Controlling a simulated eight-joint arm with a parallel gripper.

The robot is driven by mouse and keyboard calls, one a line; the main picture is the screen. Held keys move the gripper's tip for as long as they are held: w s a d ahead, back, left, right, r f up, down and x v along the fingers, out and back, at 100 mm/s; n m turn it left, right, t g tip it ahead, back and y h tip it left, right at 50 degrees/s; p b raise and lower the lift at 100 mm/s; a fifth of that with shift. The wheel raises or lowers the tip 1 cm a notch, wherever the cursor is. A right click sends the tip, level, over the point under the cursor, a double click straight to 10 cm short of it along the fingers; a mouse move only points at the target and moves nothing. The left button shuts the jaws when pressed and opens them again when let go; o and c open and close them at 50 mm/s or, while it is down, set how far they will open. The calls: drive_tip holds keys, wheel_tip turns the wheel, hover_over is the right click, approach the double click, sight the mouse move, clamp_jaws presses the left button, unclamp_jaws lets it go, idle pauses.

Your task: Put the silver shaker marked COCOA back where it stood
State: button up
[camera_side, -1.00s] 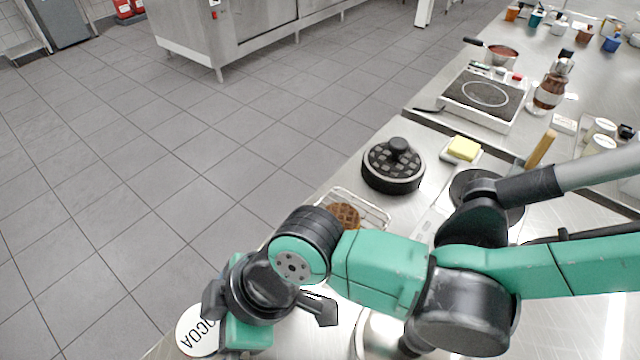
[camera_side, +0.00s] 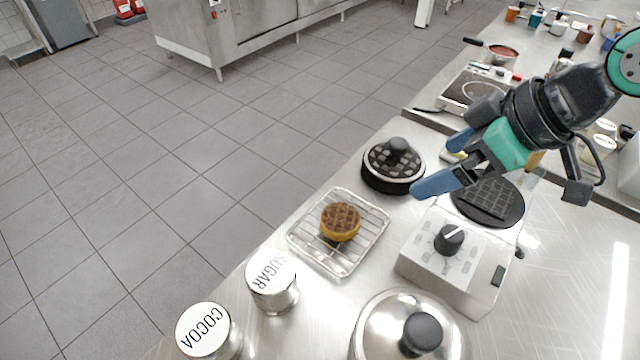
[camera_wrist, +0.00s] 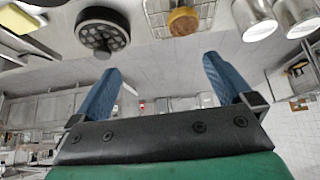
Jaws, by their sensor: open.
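The silver shaker marked COCOA (camera_side: 203,330) stands upright on the steel counter at the lower left of the side view, its base cut off by the frame edge. A like silver shaker marked SUGAR (camera_side: 271,274) stands just behind it to the right, apart from it. My gripper (camera_side: 431,171) is open and empty, raised at the upper right, well away from both shakers. In the wrist view, its two blue fingers (camera_wrist: 162,64) are spread with nothing between them. Two silver shakers show at that view's top right; their labels cannot be read there.
A waffle iron (camera_side: 440,262) with an open dark plate and a round black-knobbed lid (camera_side: 392,170) are near my gripper. A domed steel lid (camera_side: 375,325) is at the front. The counter's left edge drops to the floor.

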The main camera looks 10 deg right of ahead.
drive_tip(key=s+d+f+m+t+h, duration=0.1)
drive_tip(key=d+m+h, duration=0.3)
drive_tip(key=d, duration=1.3)
drive_tip(key=s+m+t, duration=0.1)
drive_tip(key=m, duration=0.3)
drive_tip(key=shift+d+f+m+h, duration=0.25)
drive_tip(key=shift+m+h, duration=0.05)
drive_tip(key=shift+m, duration=0.1)
drive_tip(key=shift+s, duration=0.1)
